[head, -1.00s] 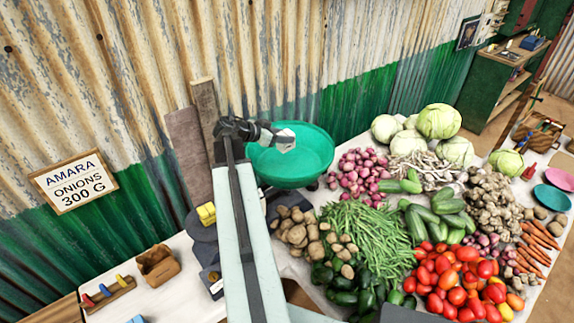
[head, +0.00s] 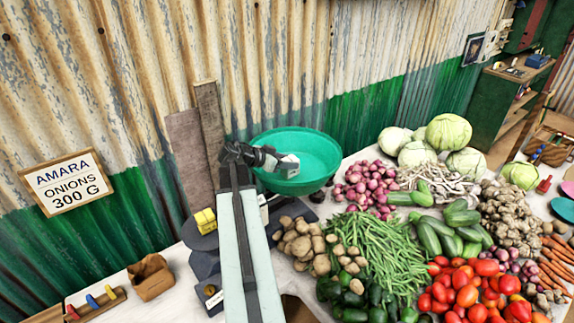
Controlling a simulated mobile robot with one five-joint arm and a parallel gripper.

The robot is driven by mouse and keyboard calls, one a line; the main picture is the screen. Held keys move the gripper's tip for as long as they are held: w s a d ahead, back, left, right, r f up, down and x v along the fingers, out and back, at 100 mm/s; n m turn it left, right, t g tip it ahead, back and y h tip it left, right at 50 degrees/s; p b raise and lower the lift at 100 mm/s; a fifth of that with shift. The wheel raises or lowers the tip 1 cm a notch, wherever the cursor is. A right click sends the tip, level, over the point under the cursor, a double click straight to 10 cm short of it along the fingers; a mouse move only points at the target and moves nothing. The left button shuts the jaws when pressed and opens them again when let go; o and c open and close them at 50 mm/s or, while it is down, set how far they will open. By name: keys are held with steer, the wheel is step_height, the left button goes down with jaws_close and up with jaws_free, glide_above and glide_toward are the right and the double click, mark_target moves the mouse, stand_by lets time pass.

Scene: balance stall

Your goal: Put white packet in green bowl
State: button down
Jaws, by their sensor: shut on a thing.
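The green bowl (head: 322,150) is wide and open, behind the potatoes at the middle of the stall. My gripper (head: 277,160) reaches over the left part of the bowl from the left. It is shut on the white packet (head: 289,165), a small pale block at the fingertips. The packet shows against the bowl's inside; whether it touches the bowl I cannot tell. The gripper and my arm hide part of the bowl's left side.
Yellow blocks (head: 205,220) sit on a dark pan left of my arm. Potatoes (head: 298,240), red onions (head: 368,186) and green beans (head: 375,250) lie in front and right. A corrugated wall (head: 330,60) stands behind.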

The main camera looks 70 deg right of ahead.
steer(key=shift+f+b, duration=0.55)
steer(key=shift+f, duration=0.05)
steer(key=c, duration=0.7)
jaws_free()
steer(key=shift+r+p, duration=1.1)
steer(key=p+v, duration=0.1)
steer(key=v, duration=0.2)
steer(key=p+v, duration=0.2)
steer(key=v, duration=0.2)
steer(key=p+v, duration=0.2)
steer(key=v, duration=0.2)
steer(key=shift+w+a+f, duration=0.15)
steer(key=shift+w+a, duration=0.15)
steer(key=shift+f, duration=0.1)
